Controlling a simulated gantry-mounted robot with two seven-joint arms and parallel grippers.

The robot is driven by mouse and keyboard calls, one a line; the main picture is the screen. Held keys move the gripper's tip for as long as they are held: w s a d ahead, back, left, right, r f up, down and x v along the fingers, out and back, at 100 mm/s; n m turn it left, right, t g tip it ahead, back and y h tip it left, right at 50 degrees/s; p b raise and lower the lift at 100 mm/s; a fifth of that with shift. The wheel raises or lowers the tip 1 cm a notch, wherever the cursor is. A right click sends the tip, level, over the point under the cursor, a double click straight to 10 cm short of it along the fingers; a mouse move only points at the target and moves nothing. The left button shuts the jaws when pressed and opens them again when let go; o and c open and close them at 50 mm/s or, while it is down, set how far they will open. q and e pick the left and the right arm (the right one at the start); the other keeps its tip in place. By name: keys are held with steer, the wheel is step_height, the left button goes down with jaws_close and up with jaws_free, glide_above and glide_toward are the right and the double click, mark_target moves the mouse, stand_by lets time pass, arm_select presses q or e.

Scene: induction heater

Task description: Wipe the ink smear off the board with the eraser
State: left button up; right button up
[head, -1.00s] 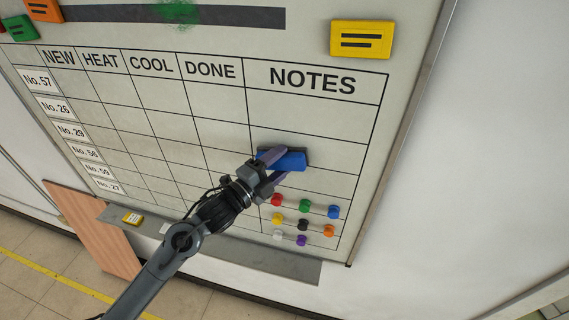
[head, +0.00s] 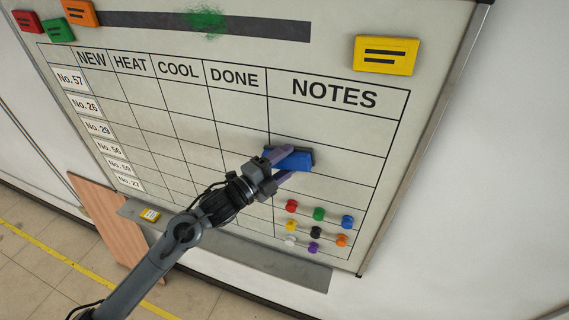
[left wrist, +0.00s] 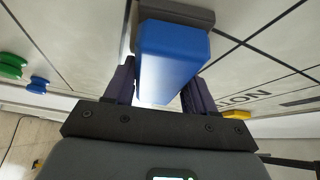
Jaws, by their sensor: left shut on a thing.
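The board (head: 330,130) is a whiteboard with a printed table. A green ink smear (head: 205,20) lies at its top, across a dark printed bar. The blue eraser (head: 292,160) with its dark grey pad is in front of the NOTES column. My left gripper (head: 282,165) is shut on the eraser. In the left wrist view the blue eraser (left wrist: 170,60) stands between the fingers, its grey pad (left wrist: 178,14) facing the board. Whether the pad touches the board I cannot tell. The eraser is well below and right of the smear. My right gripper is not in view.
Several coloured magnets (head: 316,232) sit at the board's lower right. A yellow card (head: 385,55) is at the upper right, with orange, red and green ones at the upper left.

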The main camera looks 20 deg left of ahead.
mark_target(297, 169)
arm_select(q)
steer(key=shift+d+f+b, duration=0.15)
steer(key=shift+d+b, duration=0.2)
steer(key=shift+d, duration=1.6)
steer(key=shift+d+b, duration=0.6)
steer(key=shift+d, duration=2.6)
steer(key=shift+d+b, duration=0.55)
steer(key=shift+d, duration=1.45)
steer(key=shift+w+d, duration=0.1)
steer(key=shift+d, duration=1.1)
